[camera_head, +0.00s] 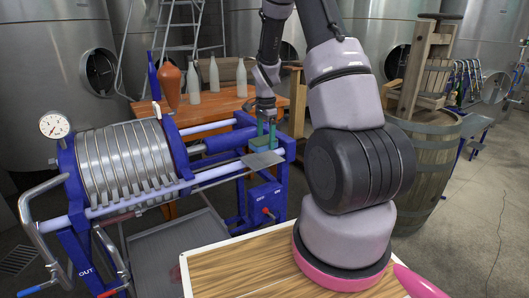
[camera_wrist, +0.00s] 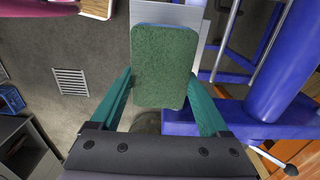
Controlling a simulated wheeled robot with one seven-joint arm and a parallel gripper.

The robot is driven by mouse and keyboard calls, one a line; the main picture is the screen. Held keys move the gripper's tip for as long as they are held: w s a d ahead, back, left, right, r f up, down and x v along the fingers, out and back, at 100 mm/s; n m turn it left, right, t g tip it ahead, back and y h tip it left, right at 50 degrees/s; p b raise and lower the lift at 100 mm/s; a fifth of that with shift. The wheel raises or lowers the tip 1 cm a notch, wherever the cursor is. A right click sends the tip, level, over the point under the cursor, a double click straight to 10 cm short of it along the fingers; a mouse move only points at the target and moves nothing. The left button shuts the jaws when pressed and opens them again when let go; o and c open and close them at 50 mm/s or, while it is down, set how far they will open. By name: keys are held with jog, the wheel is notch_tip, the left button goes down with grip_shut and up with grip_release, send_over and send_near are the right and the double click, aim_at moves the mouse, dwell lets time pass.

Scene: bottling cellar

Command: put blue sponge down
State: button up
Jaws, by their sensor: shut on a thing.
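The sponge (camera_wrist: 165,62) has a green rough face toward the wrist camera and a thin blue edge. My gripper (camera_wrist: 160,84) is shut on it, with a teal finger at each long side. In the head view my gripper (camera_head: 265,137) points down at the right end of the blue-framed filter press (camera_head: 110,160). A flat grey plate (camera_head: 263,160) lies just below the gripper at that end. The same plate (camera_wrist: 200,35) shows behind the sponge in the wrist view. I cannot tell whether the sponge touches it.
A wooden table (camera_head: 215,108) behind the press holds several pale bottles and a brown vessel (camera_head: 171,85). A wooden-topped surface (camera_head: 240,268) is at the front. A barrel (camera_head: 425,180) stands to the right. A switch box (camera_head: 265,203) sits below the plate.

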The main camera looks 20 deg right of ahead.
jog(key=shift+f, duration=2.4)
jog(key=shift+f, duration=0.1)
jog(key=o, duration=1.2)
jog(key=shift+c, duration=0.2)
notch_tip(320, 180, up, 12)
jog(key=shift+a+r, duration=0.1)
jog(key=shift+r, duration=0.1)
notch_tip(320, 180, up, 8)
jog(key=n+t, duration=0.1)
jog(key=n, duration=0.1)
send_over(266, 158)
jog(key=s+a, duration=0.2)
jog(key=s, duration=0.1)
jog(key=s+a+r+n+t+y, duration=0.1)
jog(key=s+a+r+n+t, duration=0.2)
jog(key=s+r, duration=0.6)
jog(key=s+a+r+n+t, duration=0.1)
jog(key=s+r+n, duration=0.1)
jog(key=s, duration=0.2)
jog(key=s+a+r+n+t, duration=0.1)
jog(key=s+a+r+n, duration=0.1)
jog(key=s, duration=0.3)
jog(key=s+a+r+n+t+y, duration=0.1)
jog(key=s+a+r+n, duration=0.1)
jog(key=s, duration=0.3)
jog(key=shift+a+r+n, duration=0.15)
jog(key=shift+r+n, duration=0.15)
jog(key=shift+r, duration=0.5)
